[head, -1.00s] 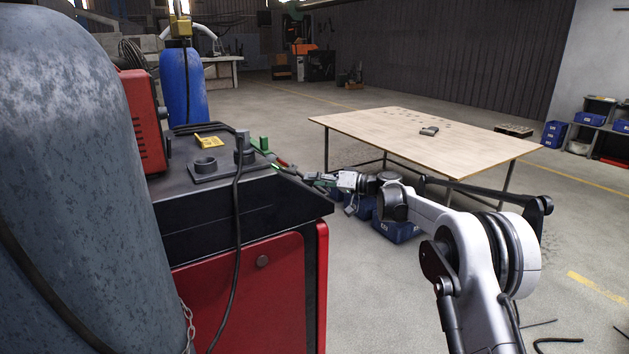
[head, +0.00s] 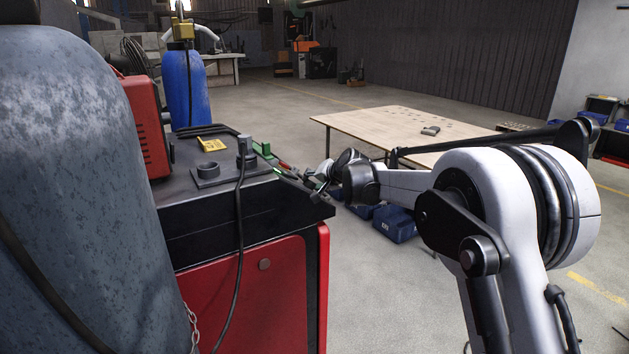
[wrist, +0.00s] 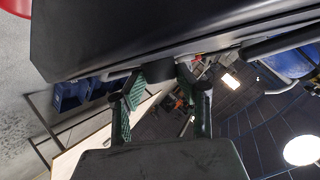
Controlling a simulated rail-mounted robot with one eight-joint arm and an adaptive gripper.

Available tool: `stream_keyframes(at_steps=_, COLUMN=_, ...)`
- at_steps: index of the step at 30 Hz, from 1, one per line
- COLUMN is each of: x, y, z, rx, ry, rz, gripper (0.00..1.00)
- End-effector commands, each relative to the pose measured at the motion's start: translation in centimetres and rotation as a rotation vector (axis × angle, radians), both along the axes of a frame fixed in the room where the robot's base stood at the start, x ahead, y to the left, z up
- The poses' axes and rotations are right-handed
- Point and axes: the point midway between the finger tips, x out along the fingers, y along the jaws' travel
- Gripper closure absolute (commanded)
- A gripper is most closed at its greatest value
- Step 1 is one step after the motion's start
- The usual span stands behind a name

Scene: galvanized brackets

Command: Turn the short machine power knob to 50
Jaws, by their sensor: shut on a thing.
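My gripper (wrist: 158,78) shows in the wrist view with its two green-padded fingers closed around a short dark piece (wrist: 158,70) at the edge of a broad dark body (wrist: 170,25). I cannot tell for sure whether that piece is the power knob; no scale or numbers can be read. In the head view my gripper (head: 318,183) is small, at the right edge of the black-topped red machine cabinet (head: 265,285). What it holds is hidden there. A red box-shaped unit (head: 146,125) stands on the left, partly hidden by the grey cylinder.
A large grey cylinder (head: 70,180) fills the left. A black cable (head: 237,240) hangs down the cabinet front. A wooden table (head: 390,125) stands beyond my arm, with blue bins (head: 395,222) on the floor near it. The floor on the right is open.

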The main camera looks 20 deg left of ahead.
Motion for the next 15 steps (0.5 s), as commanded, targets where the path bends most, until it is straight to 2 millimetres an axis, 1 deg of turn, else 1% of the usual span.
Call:
stream_keyframes(at_steps=1, x=-0.13, y=0.23, z=0.27, rx=-0.017, ry=0.011, rz=-0.023, gripper=0.94)
stream_keyframes(at_steps=9, x=-0.14, y=0.35, z=0.32, rx=-0.096, ry=0.076, rz=-0.153, gripper=0.94)
stream_keyframes(at_steps=15, x=-0.16, y=0.45, z=0.3, rx=-0.131, ry=0.105, rz=-0.211, gripper=0.94)
